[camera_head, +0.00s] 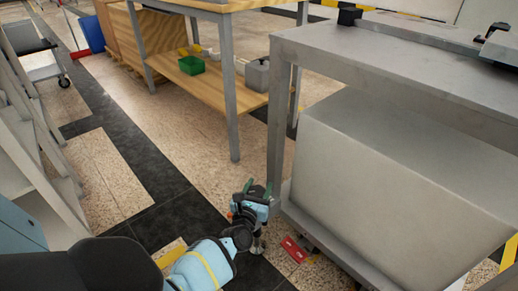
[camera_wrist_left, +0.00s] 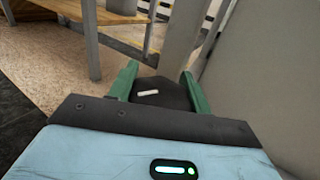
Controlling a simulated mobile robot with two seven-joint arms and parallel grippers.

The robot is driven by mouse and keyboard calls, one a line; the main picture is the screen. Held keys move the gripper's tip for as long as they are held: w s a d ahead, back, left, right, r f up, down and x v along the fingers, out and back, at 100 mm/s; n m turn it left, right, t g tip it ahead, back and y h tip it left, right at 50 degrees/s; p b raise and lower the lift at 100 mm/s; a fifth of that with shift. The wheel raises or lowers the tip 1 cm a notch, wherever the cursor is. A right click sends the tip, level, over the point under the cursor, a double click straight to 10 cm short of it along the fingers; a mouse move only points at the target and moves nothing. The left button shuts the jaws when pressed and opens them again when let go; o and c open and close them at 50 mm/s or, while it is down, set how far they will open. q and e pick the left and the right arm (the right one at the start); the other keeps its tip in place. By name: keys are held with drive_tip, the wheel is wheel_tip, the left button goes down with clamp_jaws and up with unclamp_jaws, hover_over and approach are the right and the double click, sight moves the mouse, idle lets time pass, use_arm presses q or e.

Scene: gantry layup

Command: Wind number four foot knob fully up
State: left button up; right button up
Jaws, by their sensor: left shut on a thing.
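My left gripper (camera_head: 257,190) is low beside the near corner leg of the grey metal bench (camera_head: 281,125). In the left wrist view its green fingers (camera_wrist_left: 160,88) stand on either side of a black knob (camera_wrist_left: 172,98) with a short white mark on top, and they are shut on it. The knob sits at the foot of a grey leg (camera_wrist_left: 183,45). In the head view the gripper hides the knob, and no number on it can be read. My right gripper is in neither view.
A large grey box-like body (camera_head: 390,170) fills the space under the bench top, right of the gripper. A red part (camera_head: 295,250) lies low by the bench base. A wooden workbench (camera_head: 235,90) with a green bin (camera_head: 191,65) stands behind. Open floor lies to the left.

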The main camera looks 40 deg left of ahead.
use_arm(q)
drive_tip(key=shift+s+a+n+g+y, duration=0.15)
drive_tip(key=shift+n+g+y, duration=0.75)
drive_tip(key=shift+y, duration=0.5)
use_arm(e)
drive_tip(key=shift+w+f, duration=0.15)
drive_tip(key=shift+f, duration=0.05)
use_arm(q)
drive_tip(key=o, duration=1)
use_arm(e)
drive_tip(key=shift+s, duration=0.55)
use_arm(q)
drive_tip(key=p+v, duration=0.1)
drive_tip(key=v, duration=0.5)
drive_tip(key=shift+s, duration=0.2)
drive_tip(key=shift+s+d+p, duration=0.3)
drive_tip(key=shift+s+d, duration=0.2)
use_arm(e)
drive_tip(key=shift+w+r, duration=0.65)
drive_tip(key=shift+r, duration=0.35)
